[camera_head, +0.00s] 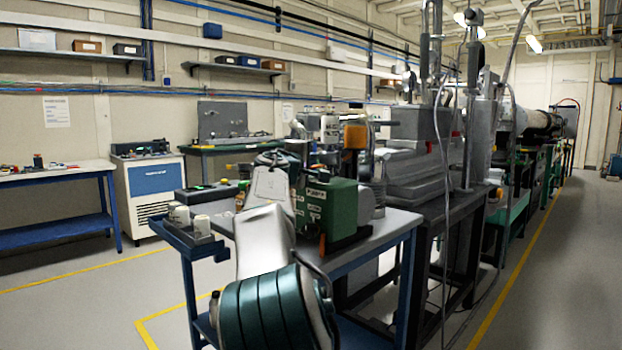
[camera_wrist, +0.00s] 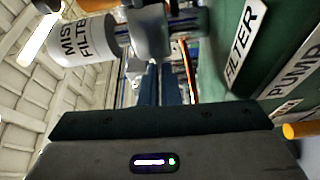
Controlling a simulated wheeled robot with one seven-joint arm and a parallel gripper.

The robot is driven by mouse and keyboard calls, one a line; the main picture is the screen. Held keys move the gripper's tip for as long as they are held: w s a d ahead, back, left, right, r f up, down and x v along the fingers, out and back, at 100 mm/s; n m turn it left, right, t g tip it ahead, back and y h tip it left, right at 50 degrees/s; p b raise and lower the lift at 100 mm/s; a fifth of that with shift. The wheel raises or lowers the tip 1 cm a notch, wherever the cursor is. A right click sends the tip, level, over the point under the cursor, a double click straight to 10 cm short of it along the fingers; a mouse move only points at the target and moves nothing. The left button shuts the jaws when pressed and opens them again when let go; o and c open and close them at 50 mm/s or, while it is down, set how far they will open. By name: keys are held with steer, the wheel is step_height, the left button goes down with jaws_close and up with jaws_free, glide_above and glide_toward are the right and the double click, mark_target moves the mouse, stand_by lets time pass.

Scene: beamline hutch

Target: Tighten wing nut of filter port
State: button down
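In the wrist view a white canister labelled MIST FILTER (camera_wrist: 85,40) lies at the upper left. It meets a grey metal fitting (camera_wrist: 150,32) at the top middle. The wing nut cannot be made out clearly. The green pump housing (camera_wrist: 225,25), with FILTER and PUMP labels, fills the right side. It also shows in the head view (camera_head: 342,205). My gripper (camera_wrist: 160,82) faces the gap beside the housing, below the fitting in the picture. Two narrow dark-blue strips there may be its fingers. Their opening and any contact are unclear. In the head view my arm hides the gripper.
The pump stands on a blue-framed cart (camera_head: 375,240) with a side tray (camera_head: 190,238) holding small parts. Tall beamline equipment (camera_head: 420,165) stands close on the right. A white cabinet (camera_head: 152,190) stands at the left. Floor between is clear.

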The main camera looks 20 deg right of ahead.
steer(key=m+b, duration=0.1)
steer(key=b, duration=0.1)
steer(key=f+m+b, duration=0.1)
steer(key=m+b, duration=0.1)
steer(key=b, duration=0.1)
steer(key=shift+w+a+f+t+h, duration=0.2)
steer(key=shift+t+h, duration=0.1)
steer(key=shift+h, duration=0.1)
steer(key=m+h+b, duration=0.1)
steer(key=m+b, duration=0.2)
steer(key=shift+r+h, duration=0.15)
steer(key=shift+h, duration=0.15)
steer(key=c, duration=1.9)
jaws_free()
steer(key=shift+w+a, duration=0.1)
steer(key=shift+a, duration=0.05)
steer(key=shift+b, duration=0.3)
